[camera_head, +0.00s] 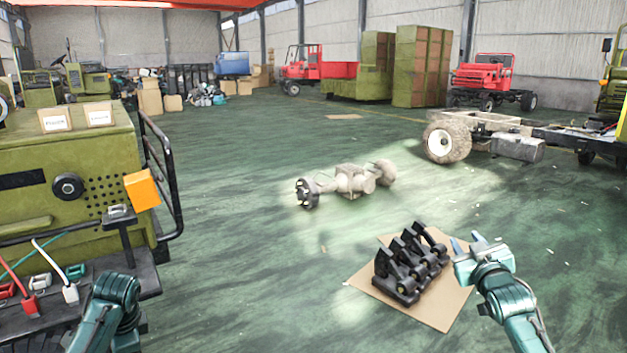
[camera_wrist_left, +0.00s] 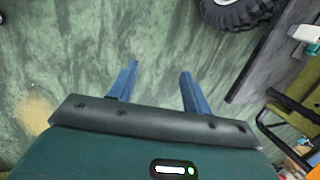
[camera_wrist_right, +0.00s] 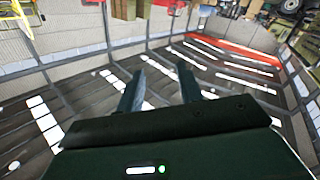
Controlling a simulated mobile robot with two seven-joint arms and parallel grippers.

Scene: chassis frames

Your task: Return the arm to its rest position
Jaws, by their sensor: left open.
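My right arm comes in at the lower right of the head view. Its gripper (camera_head: 465,242) points up and away, with its two fingers apart and nothing between them. The right wrist view shows that gripper (camera_wrist_right: 160,68) open and empty against the hall's roof and walls. My left arm (camera_head: 108,308) is at the lower left of the head view, by the green machine; its fingertips are not seen there. In the left wrist view the left gripper (camera_wrist_left: 158,68) is open and empty above the green floor.
Several black pedal-like parts (camera_head: 409,262) stand on a cardboard sheet (camera_head: 440,315) just left of the right gripper. An axle (camera_head: 350,180) lies mid-floor. A green machine (camera_head: 60,170) with a black rail (camera_head: 165,165) and an orange box (camera_head: 142,190) stands left.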

